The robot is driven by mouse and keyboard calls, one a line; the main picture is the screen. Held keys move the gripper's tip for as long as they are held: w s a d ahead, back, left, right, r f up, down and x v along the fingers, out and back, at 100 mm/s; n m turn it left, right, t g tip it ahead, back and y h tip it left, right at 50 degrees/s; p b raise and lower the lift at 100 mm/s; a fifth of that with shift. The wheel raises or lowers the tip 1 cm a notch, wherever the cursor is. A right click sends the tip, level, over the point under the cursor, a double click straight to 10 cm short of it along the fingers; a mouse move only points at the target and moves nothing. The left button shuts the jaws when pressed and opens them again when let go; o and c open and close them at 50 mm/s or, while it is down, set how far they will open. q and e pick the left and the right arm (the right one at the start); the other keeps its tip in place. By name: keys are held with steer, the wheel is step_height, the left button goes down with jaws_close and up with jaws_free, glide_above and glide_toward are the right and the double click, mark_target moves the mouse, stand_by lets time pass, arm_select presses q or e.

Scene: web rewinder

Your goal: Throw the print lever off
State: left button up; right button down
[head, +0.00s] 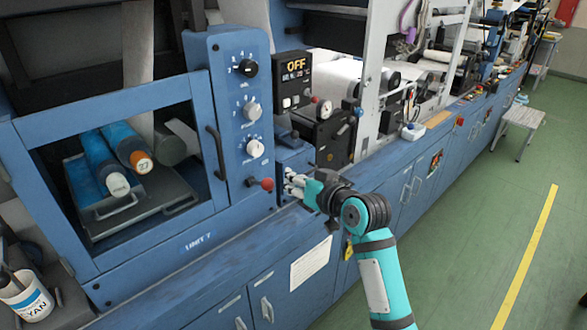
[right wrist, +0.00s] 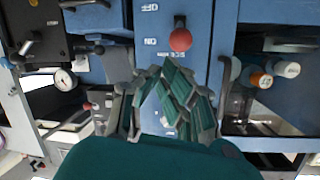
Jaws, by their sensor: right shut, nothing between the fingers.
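The print lever has a red knob (head: 267,184) and a short dark stem on the lower part of the blue control panel. In the right wrist view its knob (right wrist: 180,40) appears beside the upside-down ON label (right wrist: 150,42), with the OFF label (right wrist: 149,7) farther toward the top edge. My right gripper (head: 290,182) is just right of the knob in the head view, apart from it. Its fingers also show in the right wrist view (right wrist: 172,85), shut and empty, pointing toward the panel. My left gripper is not in view.
Dials (head: 249,108) sit above the lever. A display (head: 293,68) reads OFF. A dark handle (head: 215,152) on the window door stands left of the panel. A black box with a gauge (head: 324,110) lies behind my gripper. Open green floor (head: 475,215) is at right.

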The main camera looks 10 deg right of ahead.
steer(key=shift+t+y, duration=0.3)
steer(key=r, duration=0.3)
steer(key=s+r, duration=0.1)
steer(key=r, duration=0.1)
steer(key=shift+d, duration=0.25)
steer(key=shift+w, duration=0.1)
steer(key=p, duration=0.2)
glide_above(260, 183)
steer(key=d, duration=0.3)
steer(key=f, duration=0.3)
steer(key=f+p, duration=0.1)
steer(key=s+f, duration=0.1)
steer(key=shift+s+d+f+p, duration=0.1)
steer(key=shift+d+f+p, duration=0.1)
steer(key=shift+d+p, duration=0.1)
steer(key=shift+a, duration=0.1)
